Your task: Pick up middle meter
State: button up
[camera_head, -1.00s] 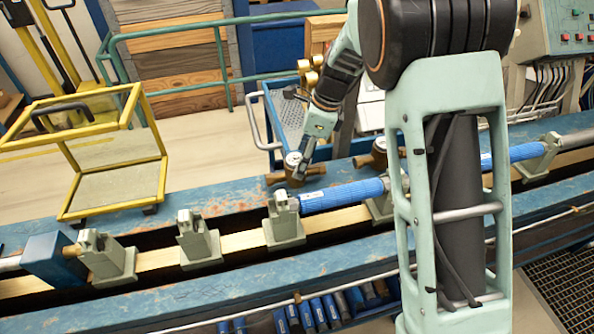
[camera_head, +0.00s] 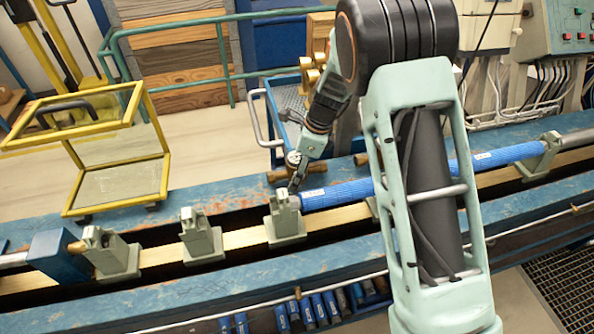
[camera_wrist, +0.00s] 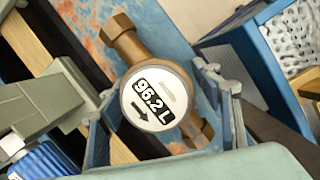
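A brass meter (camera_head: 280,177) with a round white dial lies on the blue bench edge, partly behind my gripper (camera_head: 296,184) in the head view. My gripper (camera_wrist: 165,108) is open, with one finger on each side of the dial. A gap shows between the dial and the right finger; contact on the left is unclear. A second brass meter (camera_head: 362,158) is mostly hidden behind my arm. I cannot tell which is the middle one.
Grey-green clamps (camera_head: 285,218) stand along the bench rail close in front of the meter, with a blue pipe (camera_head: 338,193) to the right. A blue cart (camera_wrist: 287,50) stands behind the bench. A yellow trolley (camera_head: 115,185) is at the left.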

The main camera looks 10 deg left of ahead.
grip_shut()
jog(key=shift+w+r, duration=0.1)
